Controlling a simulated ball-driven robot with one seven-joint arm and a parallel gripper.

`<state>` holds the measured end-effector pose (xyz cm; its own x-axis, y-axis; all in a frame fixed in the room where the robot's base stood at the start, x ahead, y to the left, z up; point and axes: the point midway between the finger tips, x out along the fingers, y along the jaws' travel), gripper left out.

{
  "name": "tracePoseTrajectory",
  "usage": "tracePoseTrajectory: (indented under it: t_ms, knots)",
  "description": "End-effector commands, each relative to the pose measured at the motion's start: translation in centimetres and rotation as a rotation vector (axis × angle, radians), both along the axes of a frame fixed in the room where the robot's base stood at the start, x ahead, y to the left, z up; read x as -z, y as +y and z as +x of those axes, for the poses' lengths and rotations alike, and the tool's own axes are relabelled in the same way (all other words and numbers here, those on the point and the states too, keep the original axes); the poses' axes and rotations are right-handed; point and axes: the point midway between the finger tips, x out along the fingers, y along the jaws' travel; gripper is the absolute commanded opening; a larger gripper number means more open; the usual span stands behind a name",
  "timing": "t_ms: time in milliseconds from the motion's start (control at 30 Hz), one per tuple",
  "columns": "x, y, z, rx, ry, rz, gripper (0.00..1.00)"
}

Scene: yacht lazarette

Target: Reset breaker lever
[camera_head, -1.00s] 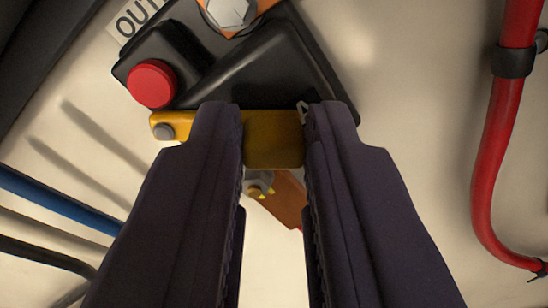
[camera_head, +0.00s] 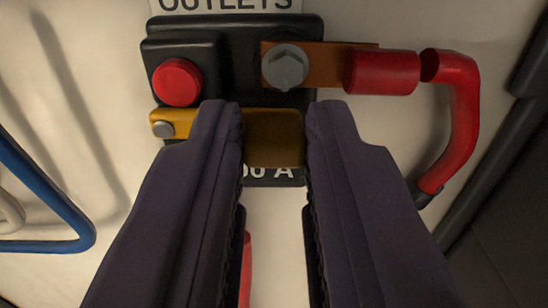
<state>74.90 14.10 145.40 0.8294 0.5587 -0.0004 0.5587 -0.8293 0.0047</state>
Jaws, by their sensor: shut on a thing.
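The breaker is a black block (camera_head: 237,52) on the pale wall in the upper middle of the view. Its yellow lever (camera_head: 273,138) lies across the lower front of the block, with a grey pivot bolt (camera_head: 163,129) at its left end. My gripper (camera_head: 273,115) is shut on the lever, one dark finger on each side of it. The fingers hide parts of the lever and block. A red button (camera_head: 177,82) sits on the block above the lever's left end.
A copper bar with a grey bolt (camera_head: 286,66) joins a red cable (camera_head: 455,110) at the right. An "OUTLETS" label (camera_head: 236,5) is above, and a partly hidden rating label (camera_head: 272,178) below. A blue cable (camera_head: 50,200) runs at the left.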

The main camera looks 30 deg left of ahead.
Motion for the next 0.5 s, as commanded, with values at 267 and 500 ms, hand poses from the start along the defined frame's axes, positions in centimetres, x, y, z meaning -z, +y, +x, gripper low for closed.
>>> tracePoseTrajectory:
  t_ms: [267,500]
  knots:
    - [-0.01,-0.04,0.01,0.001,-0.005,-0.011,0.0]
    - [-0.03,-0.04,0.01,0.001,-0.005,-0.01,0.33]
